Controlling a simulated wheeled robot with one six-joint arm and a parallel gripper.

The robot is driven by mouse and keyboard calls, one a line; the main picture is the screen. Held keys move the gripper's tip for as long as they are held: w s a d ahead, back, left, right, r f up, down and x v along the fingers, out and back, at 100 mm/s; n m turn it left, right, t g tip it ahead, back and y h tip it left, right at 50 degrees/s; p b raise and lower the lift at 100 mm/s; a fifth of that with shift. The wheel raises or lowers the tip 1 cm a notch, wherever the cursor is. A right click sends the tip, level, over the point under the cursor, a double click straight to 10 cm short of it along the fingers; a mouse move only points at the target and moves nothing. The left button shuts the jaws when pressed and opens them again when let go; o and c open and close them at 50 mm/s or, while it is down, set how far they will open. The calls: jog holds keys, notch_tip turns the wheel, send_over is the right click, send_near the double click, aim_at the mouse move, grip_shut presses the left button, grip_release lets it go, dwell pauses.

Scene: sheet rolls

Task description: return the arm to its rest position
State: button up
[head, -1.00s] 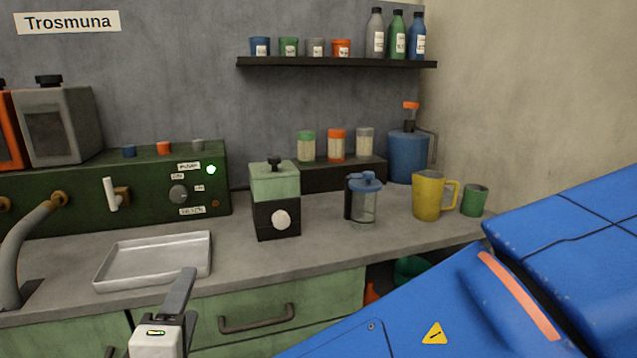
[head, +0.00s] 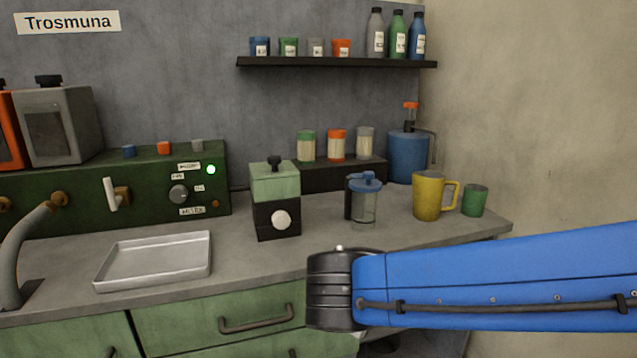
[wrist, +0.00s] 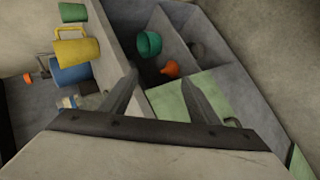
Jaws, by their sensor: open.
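In the head view my blue arm (head: 490,280) reaches in from the right edge, nearly level, across the counter's front right part. Its dark joint (head: 335,290) is in front of the drawers. My gripper is out of the head view. In the wrist view my gripper (wrist: 160,88) shows two dark fingers spread apart with nothing between them. Beyond the fingers are the counter side and an open compartment below it.
The counter (head: 225,258) holds a metal tray (head: 155,277), a grinder (head: 275,200), a press jar (head: 364,203), a yellow mug (head: 429,195) and a green cup (head: 474,200). A green bowl (wrist: 149,43) and an orange funnel (wrist: 170,70) sit in the compartment.

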jog(key=s+d+f+m+g+y, duration=0.2)
jog(key=s+d+m, duration=0.3)
jog(key=d, duration=0.3)
jog(key=s+d+f+m+g+y, duration=0.2)
jog(key=s+d+f+m+y, duration=0.1)
jog(key=s+d, duration=0.5)
jog(key=shift+d+f+m, duration=0.3)
jog(key=shift+f+m, duration=0.2)
jog(key=shift+m, duration=0.7)
